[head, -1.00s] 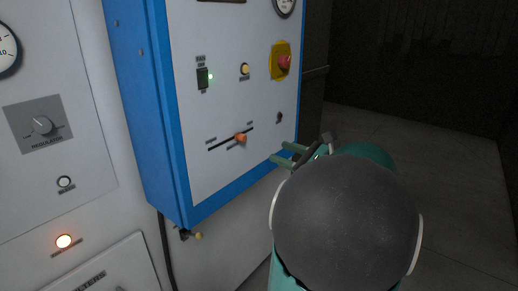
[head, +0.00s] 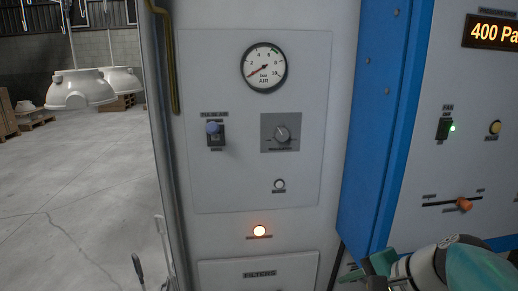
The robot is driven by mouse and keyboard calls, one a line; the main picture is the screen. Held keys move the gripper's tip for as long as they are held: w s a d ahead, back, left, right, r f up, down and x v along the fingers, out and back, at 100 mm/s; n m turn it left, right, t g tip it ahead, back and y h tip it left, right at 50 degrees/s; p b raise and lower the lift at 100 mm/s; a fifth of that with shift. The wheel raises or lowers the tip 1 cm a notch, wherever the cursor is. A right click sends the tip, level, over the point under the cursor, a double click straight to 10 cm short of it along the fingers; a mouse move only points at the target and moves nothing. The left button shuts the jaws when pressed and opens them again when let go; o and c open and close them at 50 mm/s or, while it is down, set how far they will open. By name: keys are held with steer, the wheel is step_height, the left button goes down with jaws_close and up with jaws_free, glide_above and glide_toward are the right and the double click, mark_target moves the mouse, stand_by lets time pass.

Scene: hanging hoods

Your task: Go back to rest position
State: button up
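My gripper (head: 368,268) shows at the bottom right of the head view, with its teal fingers pointing left. It is in front of the lower edge of the blue-framed control box (head: 385,120). I see nothing held in it, but the gap between the fingertips is unclear. My arm fills the bottom right corner and hides part of the box's lower side.
The box has an orange slider (head: 464,204). White hoods (head: 80,88) hang at left over open floor (head: 80,190).

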steer(key=s+a+f+n+h, duration=0.1)
steer(key=s+a+n+h, duration=0.4)
steer(key=n, duration=0.8)
steer(key=shift+s+a+f, duration=0.35)
steer(key=shift+a, duration=0.4)
